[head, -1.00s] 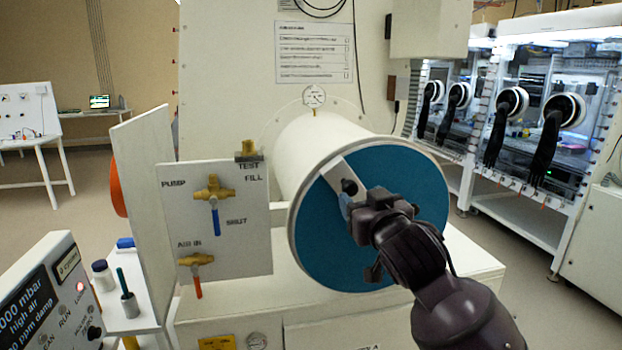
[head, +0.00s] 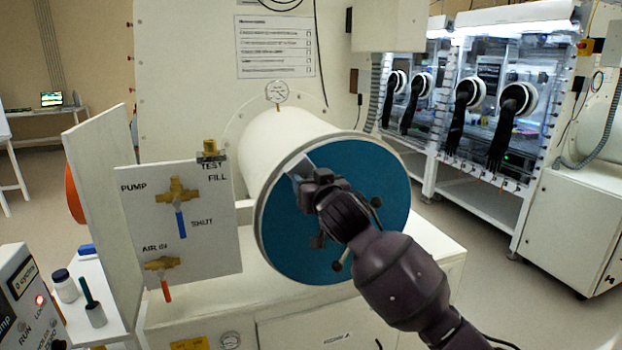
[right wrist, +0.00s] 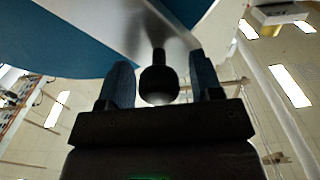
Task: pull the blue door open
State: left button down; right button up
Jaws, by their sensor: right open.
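The blue door (head: 290,250) is the round disc closing the front of a white cylinder (head: 284,140). No gap shows at its rim. A pale metal bar (head: 296,165) crosses it, partly hidden behind my right gripper (head: 312,190). In the right wrist view, a black knob (right wrist: 158,84) on a stem stands between the two spread fingers of my right gripper (right wrist: 160,82), with space visible on both sides. The blue door also shows in that view (right wrist: 85,45). Small dark knobs (head: 376,201) show beside my right wrist; what they belong to is unclear. My left gripper is out of view.
A white valve panel (head: 215,255) with brass valves, a blue lever (head: 181,222) and a red lever (head: 166,290) stands left of the cylinder. Bottles (head: 64,287) stand on a side shelf. Gloveboxes (head: 490,110) line the back right. Floor is free at right.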

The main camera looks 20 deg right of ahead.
jog(key=shift+w, duration=0.45)
